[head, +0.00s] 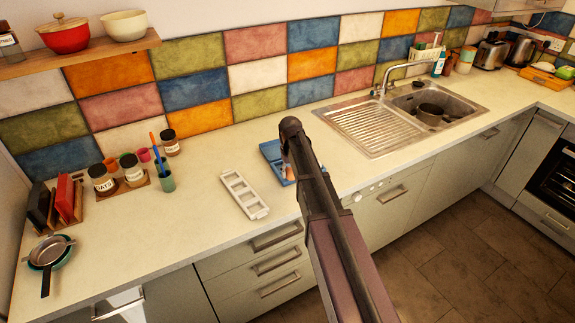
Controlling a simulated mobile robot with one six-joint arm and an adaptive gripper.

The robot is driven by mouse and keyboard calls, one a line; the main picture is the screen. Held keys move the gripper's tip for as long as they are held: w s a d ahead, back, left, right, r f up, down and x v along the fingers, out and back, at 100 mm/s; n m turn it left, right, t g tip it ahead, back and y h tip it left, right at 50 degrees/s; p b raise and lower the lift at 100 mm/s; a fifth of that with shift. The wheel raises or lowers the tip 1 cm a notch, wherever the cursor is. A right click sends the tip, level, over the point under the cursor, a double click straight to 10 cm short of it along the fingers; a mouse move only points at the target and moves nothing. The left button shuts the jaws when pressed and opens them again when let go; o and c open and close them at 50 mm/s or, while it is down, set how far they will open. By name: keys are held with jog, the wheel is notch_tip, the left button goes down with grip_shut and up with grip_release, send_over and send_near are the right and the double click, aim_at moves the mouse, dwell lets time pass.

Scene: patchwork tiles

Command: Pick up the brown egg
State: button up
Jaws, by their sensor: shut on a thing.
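My arm reaches in from the bottom right, and my gripper (286,160) points down at the blue tray (271,150) on the counter. The gripper is small here and partly covered by my own arm. It is shut on what looks like the brown egg, of which only a small pale brownish patch shows beside the arm. I cannot tell whether the egg touches the tray. A white holder with several square openings (243,196) lies on the counter just left of the tray.
The steel sink (405,115) is to the right. A shelf (85,53) hangs at upper left.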

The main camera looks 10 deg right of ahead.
jog(key=s, duration=0.7)
jog(key=s+r+p, duration=0.1)
jog(key=s, duration=0.3)
jog(key=shift+s+d, duration=0.2)
jog(key=shift+d, duration=0.1)
jog(key=w+a, duration=0.6)
jog(key=a, duration=0.1)
jog(key=w+a, duration=0.6)
jog(key=a, duration=0.1)
jog(key=w+a, duration=0.6)
jog(key=shift+w+a+r+p, duration=0.3)
jog(key=shift+a+r, duration=0.1)
jog(key=shift+w+a+f, duration=0.3)
jog(key=shift+w+a, duration=0.2)
jog(key=shift+a, duration=0.2)
jog(key=shift+f+b, duration=1.35)
jog(key=shift+b, duration=0.3)
dwell(1.8)
